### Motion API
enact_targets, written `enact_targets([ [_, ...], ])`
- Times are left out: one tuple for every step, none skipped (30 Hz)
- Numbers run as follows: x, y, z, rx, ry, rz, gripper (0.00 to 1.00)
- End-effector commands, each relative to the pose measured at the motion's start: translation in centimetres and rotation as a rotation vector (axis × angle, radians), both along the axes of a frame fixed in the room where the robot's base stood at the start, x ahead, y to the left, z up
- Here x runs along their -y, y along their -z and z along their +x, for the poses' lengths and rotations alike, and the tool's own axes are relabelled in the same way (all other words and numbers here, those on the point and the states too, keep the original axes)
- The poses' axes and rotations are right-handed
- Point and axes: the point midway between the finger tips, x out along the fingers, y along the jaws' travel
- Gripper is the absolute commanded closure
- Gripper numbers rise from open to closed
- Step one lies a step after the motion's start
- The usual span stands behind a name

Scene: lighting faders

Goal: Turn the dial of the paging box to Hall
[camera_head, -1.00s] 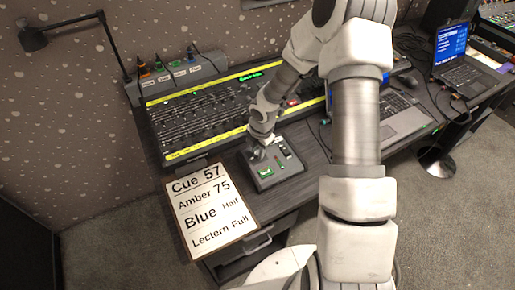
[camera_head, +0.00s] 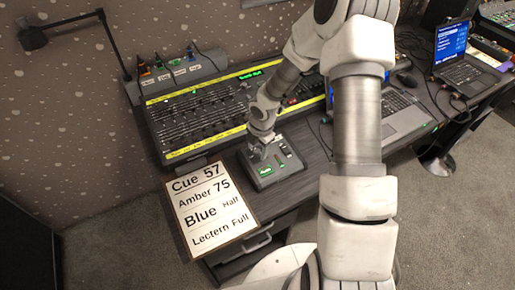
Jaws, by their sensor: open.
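The paging box (camera_head: 266,174) is a small grey box on the desk in front of the lighting console. A small green lit display (camera_head: 265,170) shows on its top, with its text too small to read surely. My gripper (camera_head: 260,150) is pointed down at the rear left part of the box's top. The gripper is open. The dial is hidden or too small to make out under the fingers, so I cannot tell whether they touch it or where it points.
The lighting console (camera_head: 205,115) with yellow strips lies behind the box. A cue sheet (camera_head: 212,210) lies at the desk's front left. A laptop (camera_head: 400,115) stands to the right, beyond my arm. A lamp (camera_head: 70,30) stands at the back left.

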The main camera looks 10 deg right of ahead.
Motion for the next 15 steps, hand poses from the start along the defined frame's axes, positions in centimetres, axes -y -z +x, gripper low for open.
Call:
enact_targets([
  [0.1, -0.8, -0.1, 0.001, 0.001, 0.0, 0.41],
  [0.1, -1.2, -0.1, 0.003, 0.001, 0.0, 0.41],
  [0.1, -2.0, -0.2, 0.004, 0.001, 0.0, 0.41],
  [0.2, -2.6, -0.3, 0.004, 0.002, 0.0, 0.41],
  [0.2, -3.3, -0.5, 0.004, 0.002, -0.001, 0.41],
  [0.3, -4.2, -0.6, 0.005, 0.003, 0.0, 0.41],
  [0.3, -5.0, -0.8, 0.005, 0.003, 0.0, 0.41],
  [0.3, -5.8, -0.9, 0.005, 0.002, -0.001, 0.41],
  [0.4, -6.8, -1.1, 0.005, 0.004, -0.001, 0.41],
  [0.4, -7.5, -1.2, 0.006, 0.003, 0.0, 0.41],
  [0.4, -8.2, -1.4, 0.004, 0.003, 0.0, 0.41],
  [0.4, -9.2, -1.6, 0.005, 0.002, -0.001, 0.41],
  [0.5, -10.0, -1.7, 0.005, 0.003, -0.001, 0.41],
  [0.5, -10.7, -1.9, 0.005, 0.003, -0.001, 0.41],
  [0.5, -11.6, -2.0, 0.005, 0.002, -0.001, 0.41],
])
